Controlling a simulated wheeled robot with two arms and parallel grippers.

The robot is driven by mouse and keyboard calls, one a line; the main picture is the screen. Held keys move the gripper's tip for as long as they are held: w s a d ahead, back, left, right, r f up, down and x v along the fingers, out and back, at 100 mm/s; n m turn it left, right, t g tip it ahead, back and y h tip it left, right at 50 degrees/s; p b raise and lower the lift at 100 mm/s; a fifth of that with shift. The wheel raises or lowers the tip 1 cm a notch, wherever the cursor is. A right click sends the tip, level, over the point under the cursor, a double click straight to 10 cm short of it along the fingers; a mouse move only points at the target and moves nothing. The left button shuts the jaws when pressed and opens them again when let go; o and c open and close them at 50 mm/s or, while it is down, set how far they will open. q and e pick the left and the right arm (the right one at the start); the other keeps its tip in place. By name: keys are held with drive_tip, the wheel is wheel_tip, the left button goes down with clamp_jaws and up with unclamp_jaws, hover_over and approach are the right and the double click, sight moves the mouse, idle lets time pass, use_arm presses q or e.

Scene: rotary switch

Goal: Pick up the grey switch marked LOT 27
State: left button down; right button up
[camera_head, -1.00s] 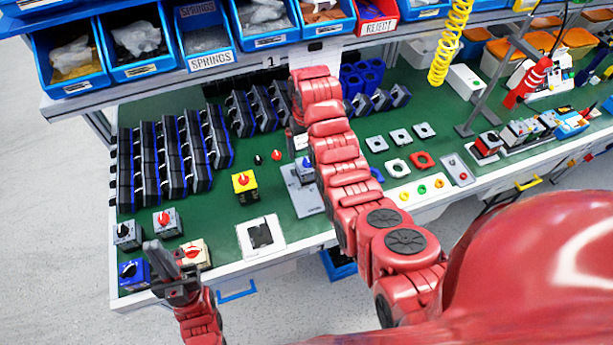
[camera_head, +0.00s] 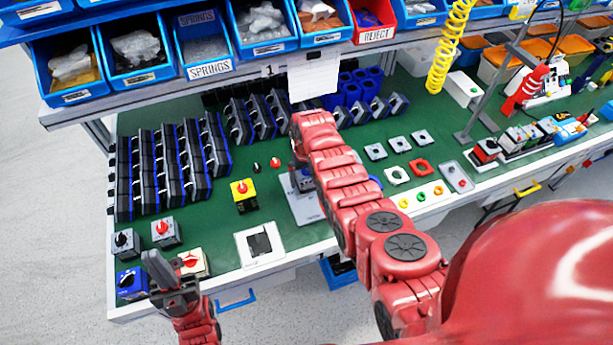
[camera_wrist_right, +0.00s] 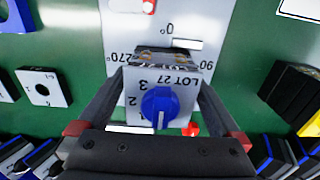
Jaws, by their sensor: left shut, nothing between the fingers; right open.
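The grey switch marked LOT 27, with a blue knob (camera_wrist_right: 160,104), stands on a grey plate with degree marks (camera_wrist_right: 118,38). In the right wrist view my right gripper (camera_wrist_right: 162,88) is open, with one finger on each side of the switch; I cannot tell whether they touch it. In the head view the switch (camera_head: 305,184) is partly hidden by my right arm, and the plate (camera_head: 306,210) shows below it. My left gripper (camera_head: 160,270) is shut and empty at the table's front left, close to other switches.
A yellow switch with a red knob (camera_head: 243,194) stands left of the plate. Several switches stand at the front left, near a white framed plate (camera_head: 262,243). Rows of black modules (camera_head: 160,165) fill the back left. Blue bins (camera_head: 136,45) hang above.

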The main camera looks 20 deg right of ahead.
drive_tip(key=shift+f, duration=0.3)
drive_tip(key=shift+c, duration=0.3)
clamp_jaws()
drive_tip(key=shift+r, duration=0.1)
